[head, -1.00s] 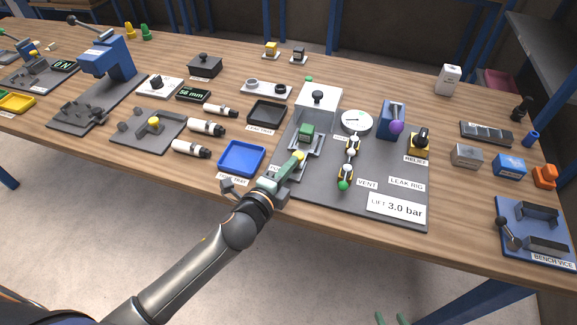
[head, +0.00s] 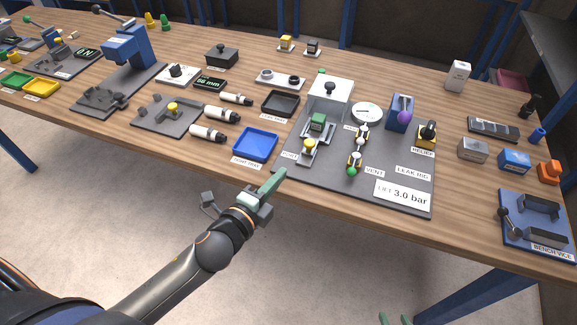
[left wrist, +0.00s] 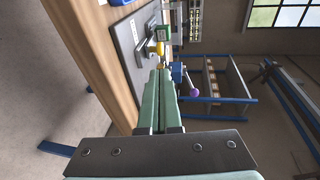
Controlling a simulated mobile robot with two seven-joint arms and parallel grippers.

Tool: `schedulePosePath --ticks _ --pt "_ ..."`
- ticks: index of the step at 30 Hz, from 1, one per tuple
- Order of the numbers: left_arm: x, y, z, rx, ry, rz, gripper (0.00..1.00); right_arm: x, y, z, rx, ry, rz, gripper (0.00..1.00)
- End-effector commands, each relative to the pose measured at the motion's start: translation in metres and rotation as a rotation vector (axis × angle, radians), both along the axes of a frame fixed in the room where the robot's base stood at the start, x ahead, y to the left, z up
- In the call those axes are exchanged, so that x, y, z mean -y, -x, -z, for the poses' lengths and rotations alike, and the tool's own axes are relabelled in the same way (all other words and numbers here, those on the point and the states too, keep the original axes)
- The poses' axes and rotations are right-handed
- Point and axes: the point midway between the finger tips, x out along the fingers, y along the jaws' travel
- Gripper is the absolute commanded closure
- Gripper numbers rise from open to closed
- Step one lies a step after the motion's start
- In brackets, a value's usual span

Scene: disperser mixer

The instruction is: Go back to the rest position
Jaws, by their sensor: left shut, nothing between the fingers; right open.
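My left gripper (head: 281,175) is shut and empty, held in front of the workbench's near edge, below the blue tray (head: 256,145) in the head view. In the left wrist view, its two green fingers (left wrist: 160,75) lie together with nothing between them. They point towards the leak rig, with its yellow knob (left wrist: 157,48) beyond the tips.
The leak rig (head: 400,195) stands on the wooden workbench (head: 465,215), right of my left gripper. A bench vice (head: 535,225) is at the far right. Several white cylinders, trays and a blue press (head: 128,45) stand left. The floor in front is clear.

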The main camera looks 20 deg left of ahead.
Motion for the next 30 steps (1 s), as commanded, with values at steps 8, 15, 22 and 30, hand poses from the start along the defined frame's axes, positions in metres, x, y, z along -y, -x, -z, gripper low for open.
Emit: schedulePosePath --ticks 8,15,22,30 --pt "-0.005 0.024 -0.004 -0.001 0.001 0.000 1.00 0.000 0.000 0.003 0.000 0.000 0.000 0.50" --pt "-0.005 0.026 -0.006 0.001 0.001 0.000 1.00 0.000 0.000 0.003 0.000 0.000 0.000 0.50" --pt "-0.010 0.051 0.056 -0.229 0.345 -0.121 1.00 0.000 0.000 0.003 0.000 0.000 0.000 0.50" --pt "-0.009 0.137 0.171 -0.654 1.140 -0.556 1.00 0.000 0.000 0.003 -0.001 0.000 0.000 0.50"
